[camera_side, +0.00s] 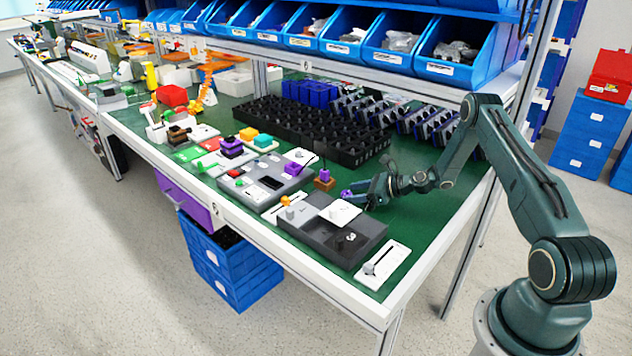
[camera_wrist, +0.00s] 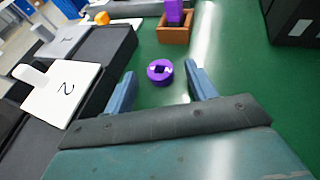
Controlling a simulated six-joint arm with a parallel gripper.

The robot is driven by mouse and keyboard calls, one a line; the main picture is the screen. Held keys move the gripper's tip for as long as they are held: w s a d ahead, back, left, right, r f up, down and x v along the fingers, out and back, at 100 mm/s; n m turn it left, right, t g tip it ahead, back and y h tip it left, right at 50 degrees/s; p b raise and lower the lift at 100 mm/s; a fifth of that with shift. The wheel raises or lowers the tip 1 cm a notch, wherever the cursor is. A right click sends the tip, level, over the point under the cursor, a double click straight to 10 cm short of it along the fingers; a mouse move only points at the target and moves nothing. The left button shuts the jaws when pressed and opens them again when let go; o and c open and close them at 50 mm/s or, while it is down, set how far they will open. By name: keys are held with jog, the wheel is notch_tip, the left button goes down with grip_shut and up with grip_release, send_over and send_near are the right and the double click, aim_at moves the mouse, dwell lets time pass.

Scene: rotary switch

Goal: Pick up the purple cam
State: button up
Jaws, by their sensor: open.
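The purple cam (camera_wrist: 160,72) is a short round ring with a dark shaped hole in its middle. In the wrist view it lies on the green table top, just ahead of and between my two fingers. My gripper (camera_wrist: 160,90) is open, with one blue-grey finger on each side and nothing between them. In the side view my gripper (camera_side: 362,193) is low over the table, and a small purple piece, which looks like the cam (camera_side: 346,194), shows at its tip.
A grey fixture with a white plate marked 2 (camera_wrist: 62,92) stands close on the left. A wooden block holding a purple part (camera_wrist: 174,32) stands ahead. A dark bin (camera_wrist: 294,20) is at the upper right. Green table is clear around the cam and to the right.

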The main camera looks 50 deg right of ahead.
jog(key=shift+w+a+f, duration=0.15)
jog(key=shift+w+f, duration=0.05)
jog(key=shift+w, duration=0.15)
jog(key=c, duration=1.1)
